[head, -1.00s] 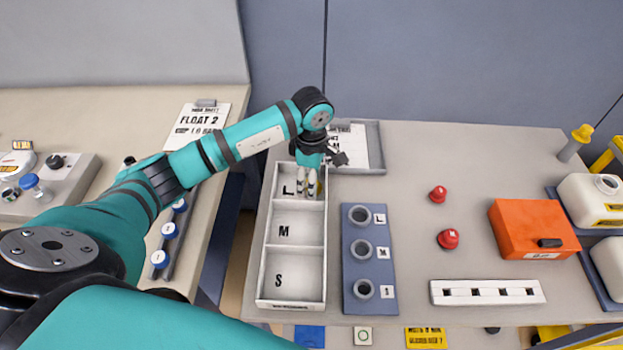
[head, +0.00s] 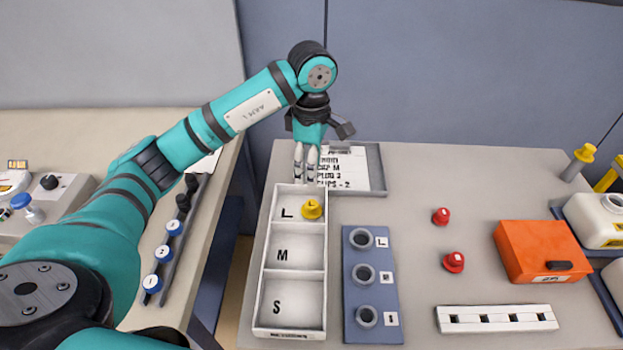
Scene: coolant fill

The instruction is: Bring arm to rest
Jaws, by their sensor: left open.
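My left gripper (head: 306,170) is open and points down above the far end of the white sorting tray (head: 292,334). Nothing shows between its fingers. A yellow cap (head: 311,209) sits in the tray's L compartment, just below and to the right of the fingertips and apart from them. The M and S compartments look empty. My left arm reaches in from the left side of the head view. My right gripper does not show.
A grey tray with a printed list (head: 348,168) lies right behind the gripper. A blue board with several ring sockets (head: 388,275), two red caps (head: 441,216), an orange box (head: 541,251), a white slotted rail (head: 497,319) and white jugs (head: 594,220) stand to the right.

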